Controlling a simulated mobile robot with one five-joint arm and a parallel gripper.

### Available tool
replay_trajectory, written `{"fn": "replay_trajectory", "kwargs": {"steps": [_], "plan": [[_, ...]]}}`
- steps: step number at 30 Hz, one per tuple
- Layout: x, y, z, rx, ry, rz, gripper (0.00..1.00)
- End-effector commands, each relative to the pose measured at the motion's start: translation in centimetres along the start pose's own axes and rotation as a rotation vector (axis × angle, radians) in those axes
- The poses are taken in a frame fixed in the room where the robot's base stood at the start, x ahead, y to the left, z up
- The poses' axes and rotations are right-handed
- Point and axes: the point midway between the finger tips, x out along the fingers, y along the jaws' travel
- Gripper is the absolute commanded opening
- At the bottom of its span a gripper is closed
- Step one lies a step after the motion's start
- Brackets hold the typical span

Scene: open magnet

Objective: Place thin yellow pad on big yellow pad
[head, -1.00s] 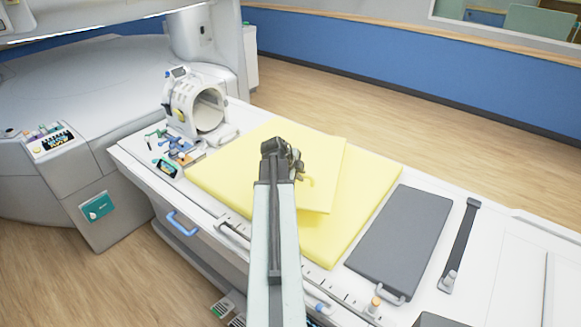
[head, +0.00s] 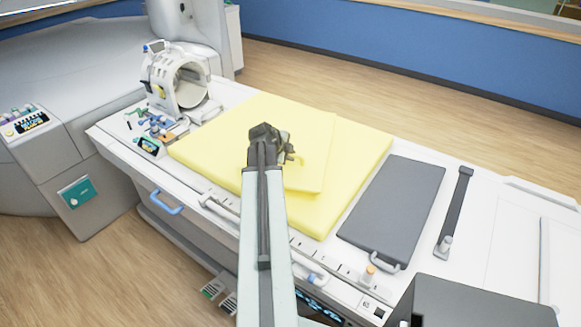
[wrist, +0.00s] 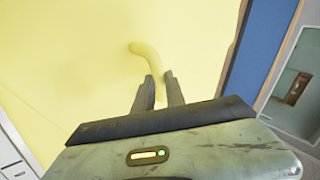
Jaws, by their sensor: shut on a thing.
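The big yellow pad (head: 352,178) lies on the white patient table in the head view. The thin yellow pad (head: 314,145) is over it, turned at an angle, with its right edge inside the big pad's right edge. I cannot tell whether the two pads touch. My gripper (head: 287,151) is over the thin pad, shut on its curved yellow handle. In the wrist view, my gripper (wrist: 160,82) has its fingertips at the lower end of the handle (wrist: 146,55), and the thin pad (wrist: 90,60) fills much of the picture. My arm hides part of the pads' near side.
A white ring-shaped coil (head: 178,85) and small tools (head: 155,124) stand left of the pads. A grey pad (head: 393,208) and a dark strap (head: 456,210) lie to the right on the white table (head: 495,235). A blue wall (head: 400,60) stands behind.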

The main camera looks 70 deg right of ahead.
Motion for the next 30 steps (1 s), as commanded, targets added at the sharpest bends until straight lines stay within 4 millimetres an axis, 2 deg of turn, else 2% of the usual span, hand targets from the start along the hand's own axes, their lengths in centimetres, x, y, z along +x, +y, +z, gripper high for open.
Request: {"fn": "replay_trajectory", "kwargs": {"steps": [6, 16, 17, 18, 19, 30], "plan": [[2.8, 2.4, 0.6, 0.000, 0.000, 0.000, 0.00], [2.8, 2.3, 0.5, 0.001, 0.001, 0.000, 0.00], [2.8, 2.3, 0.5, 0.001, 0.001, 0.001, 0.21], [2.7, 2.3, 0.5, 0.001, 0.001, 0.001, 0.32], [2.7, 2.3, 0.5, 0.001, 0.001, 0.001, 0.37], [2.5, 2.1, 0.4, 0.002, 0.001, 0.001, 0.37]]}}
